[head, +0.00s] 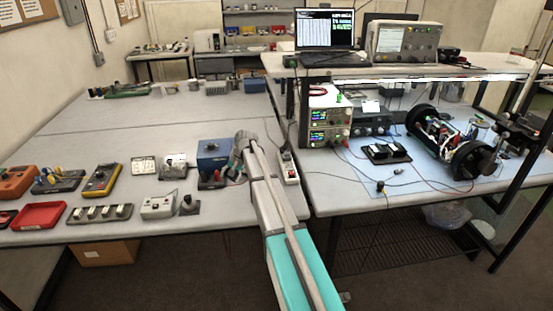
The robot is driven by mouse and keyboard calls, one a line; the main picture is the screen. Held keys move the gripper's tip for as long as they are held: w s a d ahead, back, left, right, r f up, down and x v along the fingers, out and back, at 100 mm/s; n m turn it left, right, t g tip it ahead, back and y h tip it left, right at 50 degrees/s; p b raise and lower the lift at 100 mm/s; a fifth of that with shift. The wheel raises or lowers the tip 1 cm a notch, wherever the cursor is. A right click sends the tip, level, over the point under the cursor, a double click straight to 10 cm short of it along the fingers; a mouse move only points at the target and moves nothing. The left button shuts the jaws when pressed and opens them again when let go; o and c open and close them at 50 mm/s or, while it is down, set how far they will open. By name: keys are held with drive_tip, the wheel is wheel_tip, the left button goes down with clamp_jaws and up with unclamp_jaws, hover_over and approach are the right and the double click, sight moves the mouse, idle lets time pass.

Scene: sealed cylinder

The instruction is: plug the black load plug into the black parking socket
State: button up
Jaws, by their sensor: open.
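My gripper (236,173) hangs at the end of my arm beside the right side of the blue box (213,153); its fingers are small and partly hidden by the arm. A small black upright part (203,183) and a red one stand at the front of the blue box, left of my gripper. A black knob-like piece (188,203) stands on a dark base nearer the table's front edge. A small dark connector (381,187) lies on the right bench. I cannot tell which black piece is the load plug or the parking socket. My gripper shows nothing held.
A white power strip (289,168) lies right of my arm. Left are a white box (158,207), a yellow meter (102,180) and a red tray (40,216).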

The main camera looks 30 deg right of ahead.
drive_tip(key=d+m+t+b, duration=0.1)
drive_tip(key=d, duration=0.2)
drive_tip(key=w+d+m+t+y+b, duration=0.1)
drive_tip(key=d, duration=0.2)
drive_tip(key=d+m+t+y+b, duration=0.1)
drive_tip(key=d+t, duration=0.1)
drive_tip(key=d, duration=0.1)
drive_tip(key=shift+w+r, duration=0.25)
drive_tip(key=shift+w, duration=0.15)
drive_tip(key=d+r+m+t+h+b, duration=0.1)
drive_tip(key=d+t, duration=0.5)
drive_tip(key=d, duration=0.6)
drive_tip(key=shift+s+r+m+h+b, duration=0.35)
drive_tip(key=shift+r+m+b, duration=0.7)
drive_tip(key=shift+m, duration=0.85)
drive_tip(key=shift+d+f, duration=0.1)
drive_tip(key=shift+f, duration=0.05)
